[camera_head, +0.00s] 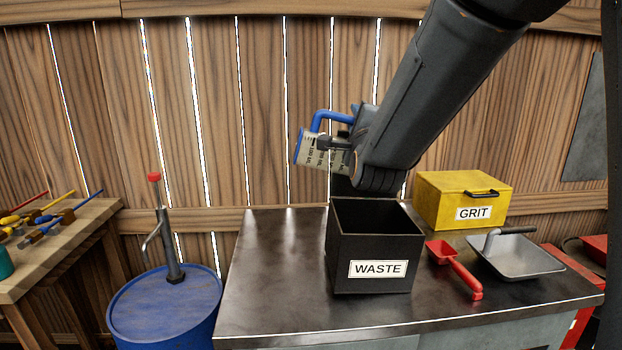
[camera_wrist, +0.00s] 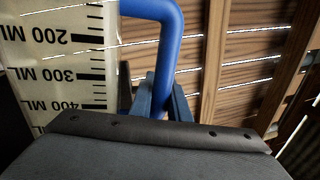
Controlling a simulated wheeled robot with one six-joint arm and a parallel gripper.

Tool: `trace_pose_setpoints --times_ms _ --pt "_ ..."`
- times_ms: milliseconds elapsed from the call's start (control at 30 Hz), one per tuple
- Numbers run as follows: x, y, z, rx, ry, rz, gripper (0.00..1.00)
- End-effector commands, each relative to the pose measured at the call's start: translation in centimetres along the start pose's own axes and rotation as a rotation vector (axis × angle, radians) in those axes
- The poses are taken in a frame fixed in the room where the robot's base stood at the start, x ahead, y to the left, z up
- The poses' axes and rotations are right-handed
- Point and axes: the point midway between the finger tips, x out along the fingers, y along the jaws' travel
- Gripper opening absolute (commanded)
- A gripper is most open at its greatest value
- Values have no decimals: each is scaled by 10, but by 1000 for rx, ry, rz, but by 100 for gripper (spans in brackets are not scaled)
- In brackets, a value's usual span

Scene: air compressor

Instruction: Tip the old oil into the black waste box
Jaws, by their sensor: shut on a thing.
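A clear measuring jug (camera_head: 312,152) with a blue handle (camera_head: 328,115) is in the head view, tipped onto its side above and behind the left part of the box. My gripper (camera_head: 343,138) is shut on the handle. In the wrist view the handle (camera_wrist: 168,50) runs down between the fingers (camera_wrist: 162,95), and the jug wall (camera_wrist: 60,60) shows upside-down ML marks. I see no oil in the jug and no stream. The black waste box (camera_head: 342,262), labelled WASTE, stands open-topped on the bench. Its floor is hidden.
The dark metal bench (camera_head: 275,290) is clear left of the box. To the right are a yellow GRIT box (camera_head: 448,193), a red scoop (camera_head: 455,268) and a metal dustpan (camera_head: 515,258). A blue drum (camera_head: 165,310) with a pump stands left. A plank wall is behind.

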Motion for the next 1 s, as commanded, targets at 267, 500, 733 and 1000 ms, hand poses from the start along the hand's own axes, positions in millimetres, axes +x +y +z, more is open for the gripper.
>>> trace_pose_setpoints --times_ms 267,500,733,1000 --pt "0 -1 6 -37 -7 -2 0" --pt "0 -2 20 -120 -24 -3 0" --pt "0 -2 33 -199 -41 -2 0" --pt "0 -1 40 -250 -51 -2 0"
